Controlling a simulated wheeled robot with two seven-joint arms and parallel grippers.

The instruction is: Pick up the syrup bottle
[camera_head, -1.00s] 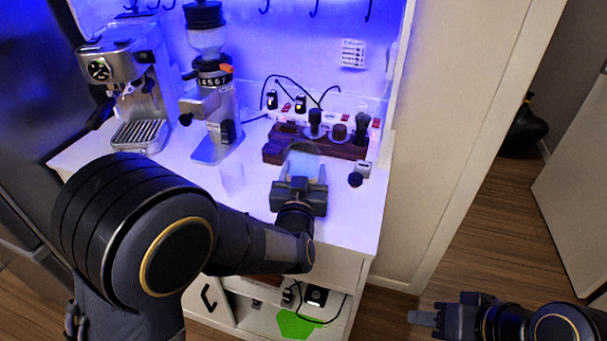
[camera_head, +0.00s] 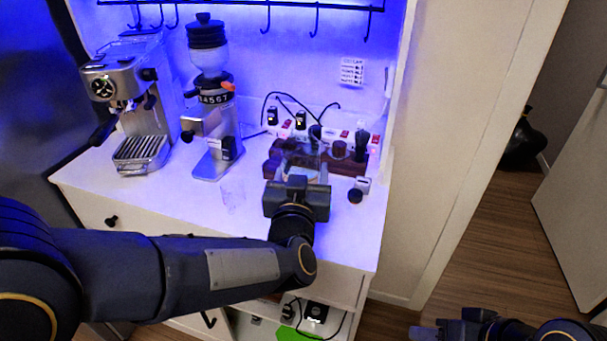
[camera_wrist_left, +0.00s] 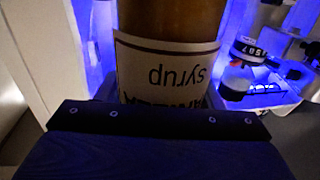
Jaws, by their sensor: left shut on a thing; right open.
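The syrup bottle (camera_wrist_left: 168,60) fills the middle of the left wrist view. It holds amber-brown liquid and has a pale label reading "syrup", upside down in that view. My left gripper (camera_head: 299,182) is shut on the bottle, over the right part of the white counter. In the head view the bottle is mostly hidden behind the gripper; its clear upper part shows faintly just beyond it. I cannot tell whether its base touches the counter. My right gripper (camera_head: 424,332) is at the bottom edge, away from the counter, partly cut off, open and empty.
A dark wooden stand (camera_head: 345,165) with tampers is close behind the bottle. A small black knob-like piece (camera_head: 355,196) lies to the right. A clear glass (camera_head: 232,195), the grinder (camera_head: 212,110) and the espresso machine (camera_head: 137,105) stand to the left. Hooks (camera_head: 315,20) hang above.

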